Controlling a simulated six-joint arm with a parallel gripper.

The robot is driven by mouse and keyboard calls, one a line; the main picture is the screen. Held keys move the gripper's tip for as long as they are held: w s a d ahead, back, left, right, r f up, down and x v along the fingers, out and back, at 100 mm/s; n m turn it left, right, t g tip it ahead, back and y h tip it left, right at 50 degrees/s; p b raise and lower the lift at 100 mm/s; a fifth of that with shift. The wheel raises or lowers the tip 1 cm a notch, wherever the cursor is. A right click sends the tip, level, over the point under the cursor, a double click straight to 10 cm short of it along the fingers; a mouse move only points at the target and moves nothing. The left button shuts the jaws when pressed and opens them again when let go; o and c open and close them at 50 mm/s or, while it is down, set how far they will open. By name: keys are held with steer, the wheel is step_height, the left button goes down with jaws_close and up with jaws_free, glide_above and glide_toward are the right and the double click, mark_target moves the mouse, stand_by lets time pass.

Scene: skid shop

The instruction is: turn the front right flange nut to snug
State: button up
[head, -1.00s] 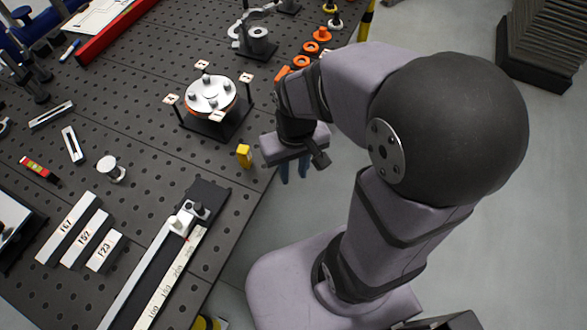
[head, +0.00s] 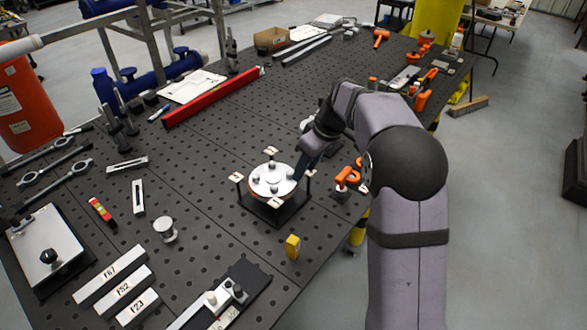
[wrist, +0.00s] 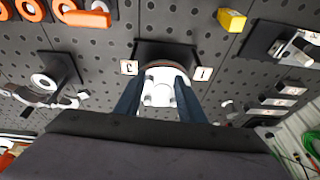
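The round silver flange (head: 270,180) with an orange edge sits on a dark stand with several corner posts carrying small numbered tags. Several nuts stand on its top; one nut (head: 276,190) shows at the near side. My gripper (head: 298,174) is close to the flange's right side, its dark blue fingers pointing down. In the wrist view the two fingers (wrist: 159,86) are apart, with the flange (wrist: 166,72) seen between and beyond them. Nothing is visibly held. I cannot tell whether a finger touches a nut; the fingers partly hide the flange.
A yellow block (head: 292,247) stands in front of the flange near the bench edge. An orange-topped fixture (head: 347,178) is to the right, near my arm. A round metal knob (head: 165,230) and numbered bars (head: 110,275) lie at left. Perforated bench surface is clear left of the flange.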

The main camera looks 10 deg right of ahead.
mark_target(291, 173)
steer(key=shift+n+y, duration=0.3)
steer(key=shift+n, duration=0.5)
steer(key=shift+w+a+f+p, duration=0.45)
steer(key=shift+w+f+p, duration=0.1)
steer(key=shift+w+f, duration=0.4)
steer(key=shift+w+a+f+p, duration=0.45)
steer(key=shift+w+f+p, duration=0.1)
steer(key=shift+w+f, duration=0.4)
steer(key=shift+w+a+f+p, duration=0.45)
steer(key=shift+w+f+p, duration=0.1)
steer(key=shift+w+f, duration=0.4)
steer(key=shift+s, duration=0.15)
jaws_close()
